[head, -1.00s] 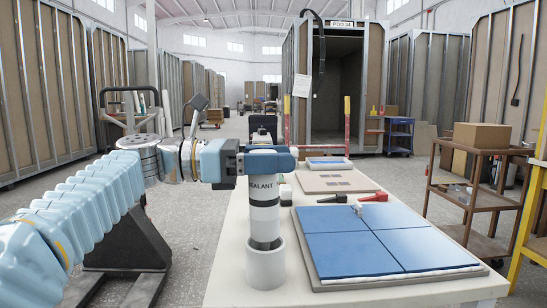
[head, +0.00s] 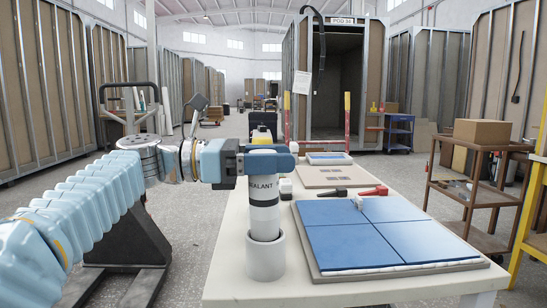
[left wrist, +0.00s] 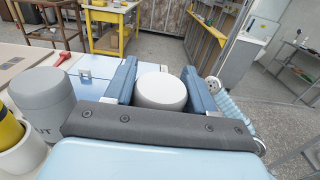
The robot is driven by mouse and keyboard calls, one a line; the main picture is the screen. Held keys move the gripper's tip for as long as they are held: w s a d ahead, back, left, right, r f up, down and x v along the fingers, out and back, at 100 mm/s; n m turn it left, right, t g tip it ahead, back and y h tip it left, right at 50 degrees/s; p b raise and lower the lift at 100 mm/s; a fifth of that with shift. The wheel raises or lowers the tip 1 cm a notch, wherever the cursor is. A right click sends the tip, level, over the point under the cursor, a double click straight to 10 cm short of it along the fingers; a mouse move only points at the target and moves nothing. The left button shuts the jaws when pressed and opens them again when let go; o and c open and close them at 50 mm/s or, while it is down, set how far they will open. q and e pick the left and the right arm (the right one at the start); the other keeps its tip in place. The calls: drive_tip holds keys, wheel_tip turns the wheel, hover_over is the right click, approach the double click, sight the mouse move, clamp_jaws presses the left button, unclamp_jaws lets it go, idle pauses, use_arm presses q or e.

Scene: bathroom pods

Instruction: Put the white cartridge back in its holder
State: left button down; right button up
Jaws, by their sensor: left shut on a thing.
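The white cartridge (head: 264,212), marked "SEALANT", stands upright with its lower end inside a white cylindrical holder (head: 265,262) at the table's near left. How deep it sits is hidden by the holder's wall. My left gripper (head: 270,161) comes in from the left and is shut around the cartridge's upper end. In the left wrist view, the cartridge's round white top (left wrist: 160,92) lies between the two blue fingers. My right gripper is not in view.
Blue tiles (head: 350,247) on a board lie right of the holder. Red and black nozzles (head: 374,191) lie behind them. The left wrist view shows a grey cartridge (left wrist: 42,100) and a yellow one (left wrist: 8,130) in a white holder close to my gripper.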

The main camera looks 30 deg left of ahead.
use_arm(q)
drive_tip(key=shift+f+b, duration=0.4)
drive_tip(key=shift+f, duration=0.15)
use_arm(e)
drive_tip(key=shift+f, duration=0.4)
use_arm(q)
unclamp_jaws()
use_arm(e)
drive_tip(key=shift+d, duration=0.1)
use_arm(q)
wheel_tip(320, 180, up, 3)
drive_tip(key=p, duration=0.3)
drive_tip(key=shift+f, duration=0.2)
wheel_tip(320, 180, up, 3)
drive_tip(key=p, duration=0.4)
drive_tip(key=shift+r, duration=0.2)
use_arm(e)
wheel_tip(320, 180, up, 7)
